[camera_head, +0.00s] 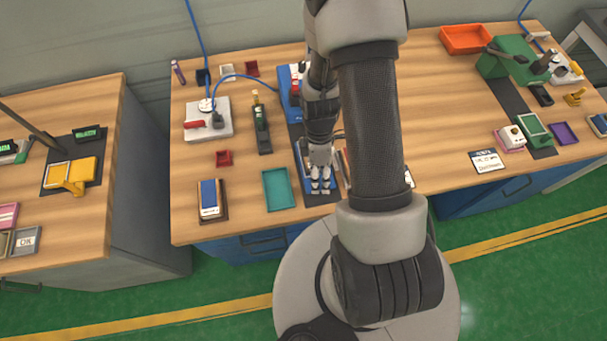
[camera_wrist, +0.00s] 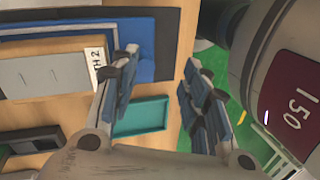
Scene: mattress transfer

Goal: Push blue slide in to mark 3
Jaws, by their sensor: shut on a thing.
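The blue slide (camera_head: 301,158) lies on a dark strip near the front edge of the middle bench, mostly behind my gripper (camera_head: 320,188). In the wrist view the blue slide (camera_wrist: 140,38) shows as a flat blue plate over a dark grey base. My gripper (camera_wrist: 158,72) points down at the slide's near end, with one fingertip over the blue plate. Its jaws are shut on the slide, though the contact itself is hard to see. A blue machine body (camera_head: 284,92) stands farther back on the same strip, partly behind my arm. Mark 3 cannot be read.
A teal tray (camera_head: 278,188) lies just left of the slide.

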